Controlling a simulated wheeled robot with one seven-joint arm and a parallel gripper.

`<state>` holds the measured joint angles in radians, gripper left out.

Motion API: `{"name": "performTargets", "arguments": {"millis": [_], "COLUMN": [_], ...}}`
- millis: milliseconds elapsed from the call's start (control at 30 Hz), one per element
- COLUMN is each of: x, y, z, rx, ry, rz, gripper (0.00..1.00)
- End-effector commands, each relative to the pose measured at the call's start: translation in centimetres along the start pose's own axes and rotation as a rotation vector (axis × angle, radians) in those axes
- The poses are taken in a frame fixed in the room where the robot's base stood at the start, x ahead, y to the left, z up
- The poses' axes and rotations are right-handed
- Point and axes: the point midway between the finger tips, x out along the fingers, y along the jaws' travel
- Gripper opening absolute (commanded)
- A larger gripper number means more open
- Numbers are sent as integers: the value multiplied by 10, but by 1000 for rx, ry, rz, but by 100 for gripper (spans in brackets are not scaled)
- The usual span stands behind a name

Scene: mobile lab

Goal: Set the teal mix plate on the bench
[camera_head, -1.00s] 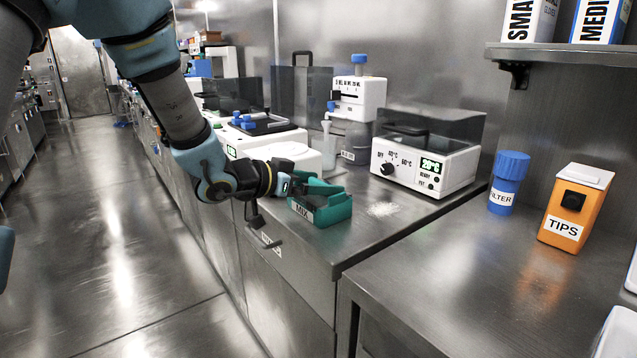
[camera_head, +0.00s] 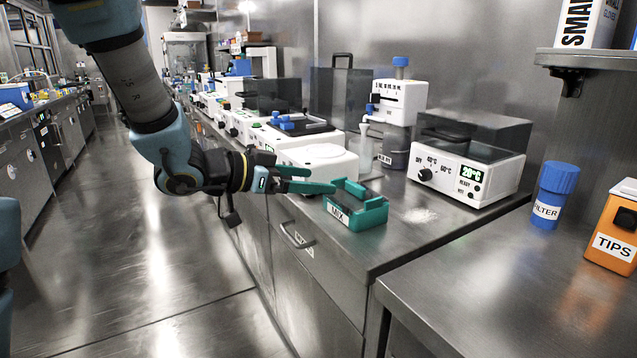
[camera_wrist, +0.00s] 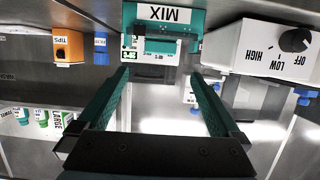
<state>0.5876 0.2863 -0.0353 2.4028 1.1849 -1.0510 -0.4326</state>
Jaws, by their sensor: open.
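The teal mix plate (camera_head: 357,211), a block with raised ends and a white MIX label, rests on the steel bench (camera_head: 420,236) near its front edge. My gripper (camera_head: 335,186) is open and empty, its teal fingers just left of the plate and pointing at it. In the wrist view the plate (camera_wrist: 163,32) is at the top centre, beyond the tips of the spread fingers (camera_wrist: 162,74). Nothing is between the fingers.
A white device with a dial (camera_head: 318,160) stands behind my gripper. A heater box (camera_head: 468,160) is at the back right, with white powder (camera_head: 420,215) before it. A blue FILTER bottle (camera_head: 554,194) and orange TIPS box (camera_head: 612,230) stand further right.

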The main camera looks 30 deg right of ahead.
Motion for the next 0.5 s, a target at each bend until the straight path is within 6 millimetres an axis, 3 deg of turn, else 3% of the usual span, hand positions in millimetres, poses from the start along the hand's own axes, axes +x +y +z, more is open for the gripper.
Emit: {"name": "performTargets", "arguments": {"millis": [267, 333, 433, 500], "x": [-5, -9, -29, -59], "y": [-1, -10, -47, -83], "z": [1, 4, 19, 40], "rx": [-1, -5, -30, -77], "ry": [-2, -17, -84, -171], "rz": [-5, -42, -197, -367], "gripper": [100, 100, 100, 100]}}
